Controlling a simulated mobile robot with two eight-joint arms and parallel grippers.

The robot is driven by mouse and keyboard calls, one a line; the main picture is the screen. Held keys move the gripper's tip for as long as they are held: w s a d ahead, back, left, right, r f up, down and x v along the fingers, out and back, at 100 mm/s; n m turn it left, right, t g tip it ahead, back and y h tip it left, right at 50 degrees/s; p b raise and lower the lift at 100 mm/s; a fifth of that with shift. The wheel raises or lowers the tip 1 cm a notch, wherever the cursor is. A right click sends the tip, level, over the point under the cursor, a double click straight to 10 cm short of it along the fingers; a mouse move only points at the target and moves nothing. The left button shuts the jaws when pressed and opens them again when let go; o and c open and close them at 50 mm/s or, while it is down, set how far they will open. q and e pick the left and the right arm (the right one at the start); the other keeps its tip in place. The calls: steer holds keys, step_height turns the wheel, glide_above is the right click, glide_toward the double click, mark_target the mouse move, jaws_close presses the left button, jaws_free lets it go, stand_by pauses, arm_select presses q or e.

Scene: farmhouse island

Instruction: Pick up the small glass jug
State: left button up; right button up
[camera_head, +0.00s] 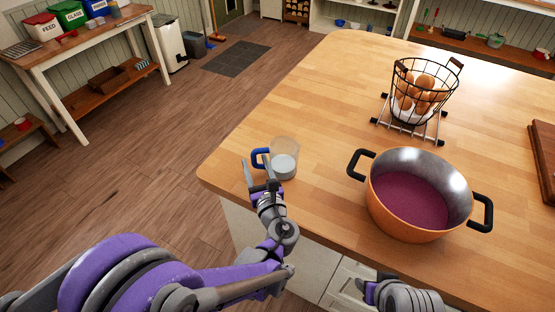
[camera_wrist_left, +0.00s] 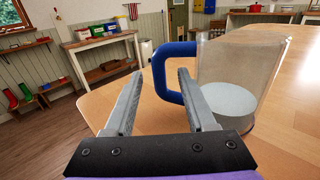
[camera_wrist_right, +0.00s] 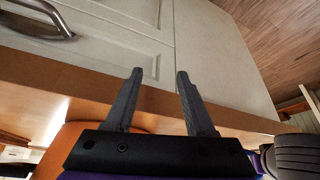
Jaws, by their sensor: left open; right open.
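The small glass jug (camera_head: 284,160) stands upright near the left corner of the wooden island top. It is clear, with a blue handle (camera_head: 260,158) on its left side and something pale in its bottom. My left gripper (camera_head: 258,167) is open at the handle. My right gripper (camera_wrist_right: 157,85) is open and empty, low at the island's front edge by the cabinet doors.
An orange pot (camera_head: 400,215) with black handles stands right of the jug. Behind it a wire basket of eggs (camera_head: 425,85) sits on a metal rack (camera_head: 378,122). A wooden board (camera_head: 545,150) lies at the far right. The island top behind the jug is clear.

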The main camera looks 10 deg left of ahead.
arm_select(q)
steer(key=x, duration=0.5)
steer(key=shift+w+a+p, duration=0.15)
steer(key=shift+w+p, duration=0.05)
steer(key=shift+p, duration=0.2)
steer(key=shift+s, duration=0.1)
steer(key=shift+c, duration=0.5)
jaws_close()
stand_by(0.3)
